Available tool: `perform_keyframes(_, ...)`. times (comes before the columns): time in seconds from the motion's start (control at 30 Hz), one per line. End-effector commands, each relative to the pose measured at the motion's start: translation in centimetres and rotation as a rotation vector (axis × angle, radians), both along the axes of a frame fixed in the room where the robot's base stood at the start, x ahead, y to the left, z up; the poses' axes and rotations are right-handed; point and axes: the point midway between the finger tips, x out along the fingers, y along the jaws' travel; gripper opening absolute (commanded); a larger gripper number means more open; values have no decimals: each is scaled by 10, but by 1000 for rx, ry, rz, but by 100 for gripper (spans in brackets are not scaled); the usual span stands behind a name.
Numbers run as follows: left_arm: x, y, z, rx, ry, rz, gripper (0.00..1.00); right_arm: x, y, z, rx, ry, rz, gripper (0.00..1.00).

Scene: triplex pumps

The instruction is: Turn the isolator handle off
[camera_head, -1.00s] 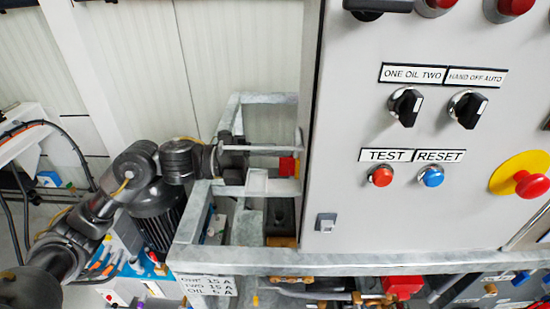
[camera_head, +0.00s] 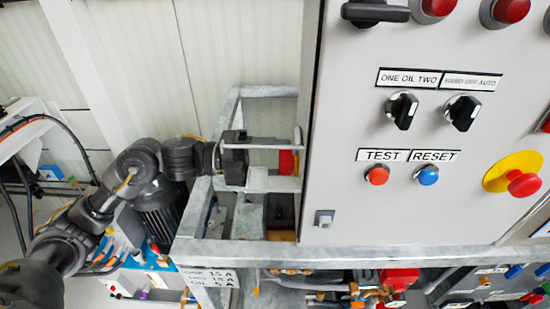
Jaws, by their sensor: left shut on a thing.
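A red piece with a bit of yellow, which I take as the isolator handle (camera_head: 286,161), shows at the left edge of the grey cabinet (camera_head: 340,190). The cabinet's edge hides part of it. My left gripper (camera_head: 295,162) reaches in from the left, with one finger above the red piece and one below it. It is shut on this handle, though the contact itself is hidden. My right gripper is out of view.
The cabinet front carries a black handle (camera_head: 375,12), two black selector knobs, a red and a blue button, and a red mushroom button (camera_head: 523,184) on yellow. A galvanised frame (camera_head: 300,256) surrounds my gripper below and to the left. A pale wall stands behind.

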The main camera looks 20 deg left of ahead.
Motion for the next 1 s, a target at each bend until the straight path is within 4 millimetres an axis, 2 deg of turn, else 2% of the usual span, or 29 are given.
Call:
perform_keyframes(0.1,0,0,0,-1,3,1,37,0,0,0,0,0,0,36)
perform_keyframes(0.13,0,0,0,-1,3,1,64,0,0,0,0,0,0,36)
perform_keyframes(0.27,0,0,0,0,2,0,81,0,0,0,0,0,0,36)
perform_keyframes(0.53,0,0,0,0,1,0,82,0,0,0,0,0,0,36)
perform_keyframes(0.67,-1,9,-3,2,1,3,82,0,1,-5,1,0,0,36)
perform_keyframes(1.0,-17,71,-6,4,2,5,82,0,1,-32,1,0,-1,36)
